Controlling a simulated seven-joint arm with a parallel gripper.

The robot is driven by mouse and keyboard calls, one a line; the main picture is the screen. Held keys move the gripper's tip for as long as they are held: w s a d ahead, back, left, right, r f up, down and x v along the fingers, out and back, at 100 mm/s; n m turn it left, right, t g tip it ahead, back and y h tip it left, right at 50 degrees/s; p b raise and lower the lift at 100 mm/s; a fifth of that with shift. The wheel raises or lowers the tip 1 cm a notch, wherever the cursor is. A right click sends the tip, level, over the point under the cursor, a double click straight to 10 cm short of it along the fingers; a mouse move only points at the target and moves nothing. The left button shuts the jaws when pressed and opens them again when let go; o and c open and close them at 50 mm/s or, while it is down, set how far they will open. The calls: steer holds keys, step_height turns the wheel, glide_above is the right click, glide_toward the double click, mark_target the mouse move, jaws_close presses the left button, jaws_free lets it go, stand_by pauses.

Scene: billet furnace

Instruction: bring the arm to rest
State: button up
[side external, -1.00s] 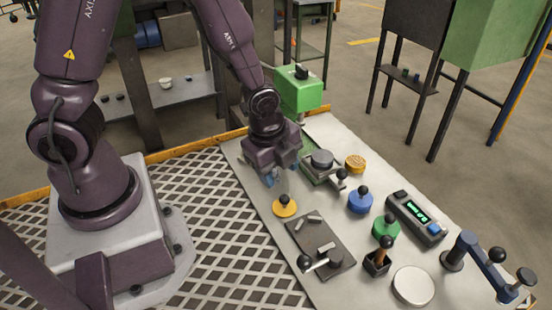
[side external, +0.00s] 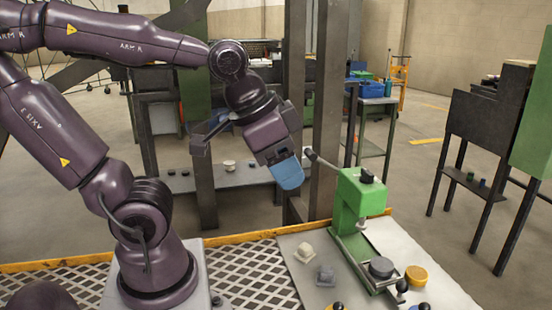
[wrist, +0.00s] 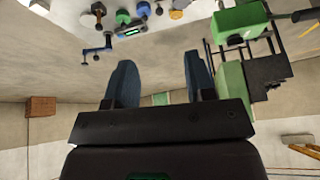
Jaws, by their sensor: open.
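My gripper (side external: 287,180) is raised in the air in the side view, up and to the left of the green machine (side external: 360,195). Its blue fingers point down and slightly right, apart from the bench. In the wrist view my gripper (wrist: 160,62) shows two blue fingers set wide apart with nothing between them. In the side view, my upper arm reaches across from the left, and the wrist is bent down.
The pale bench top (side external: 283,246) holds a white piece (side external: 305,252), a grey piece (side external: 326,275), a dark round cap (side external: 381,267) and a yellow disc (side external: 416,275). A dark post (side external: 325,140) stands close behind my gripper. A dark cabinet (side external: 490,130) stands at right.

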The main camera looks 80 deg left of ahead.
steer(key=shift+s+a+r+n, duration=0.1)
steer(key=shift+s+r+n, duration=0.45)
steer(key=shift+s+n, duration=0.2)
